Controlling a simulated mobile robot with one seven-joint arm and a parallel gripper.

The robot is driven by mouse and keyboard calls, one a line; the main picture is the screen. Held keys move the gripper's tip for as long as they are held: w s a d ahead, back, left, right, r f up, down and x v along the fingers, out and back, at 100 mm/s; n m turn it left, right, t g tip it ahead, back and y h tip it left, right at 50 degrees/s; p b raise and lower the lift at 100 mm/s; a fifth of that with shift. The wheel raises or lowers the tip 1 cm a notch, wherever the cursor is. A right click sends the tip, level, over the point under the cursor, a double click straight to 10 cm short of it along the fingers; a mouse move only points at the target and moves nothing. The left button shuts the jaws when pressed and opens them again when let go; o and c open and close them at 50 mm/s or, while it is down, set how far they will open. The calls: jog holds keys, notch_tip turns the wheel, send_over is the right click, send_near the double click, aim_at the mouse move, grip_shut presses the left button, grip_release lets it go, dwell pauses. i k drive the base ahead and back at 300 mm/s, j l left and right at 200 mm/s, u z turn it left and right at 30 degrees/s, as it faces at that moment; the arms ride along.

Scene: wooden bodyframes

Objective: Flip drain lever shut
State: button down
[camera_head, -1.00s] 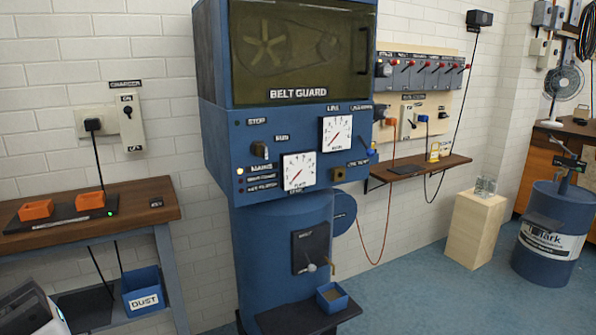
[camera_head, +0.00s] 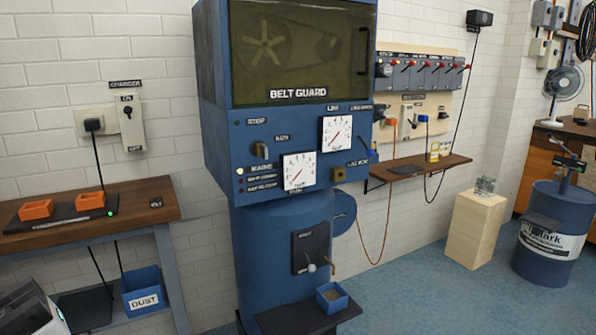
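A blue machine (camera_head: 281,235) stands in the middle against the wall. Low on its round body is a dark plate (camera_head: 310,247) with a small label too blurred to read. A short lever with a pale ball knob (camera_head: 311,268) sits on this plate, its knob near the lower edge. This looks like the drain lever; whether it stands open or shut I cannot tell. A small brownish spout or handle (camera_head: 333,266) is just right of it. A blue open box (camera_head: 331,297) stands below on a dark shelf (camera_head: 306,316). My gripper is not in view.
A wooden bench (camera_head: 135,205) with two orange blocks is at the left, with a blue DUST bin (camera_head: 142,291) beneath. A wooden pedestal (camera_head: 473,232) and a blue drum (camera_head: 549,238) stand at the right. Blue floor between machine and pedestal is clear.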

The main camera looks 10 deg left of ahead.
aim_at(312, 268)
jog(key=i+j, duration=0.25)
jog(key=i, duration=0.15)
jog(key=i+j, duration=0.3)
jog(key=i, duration=0.15)
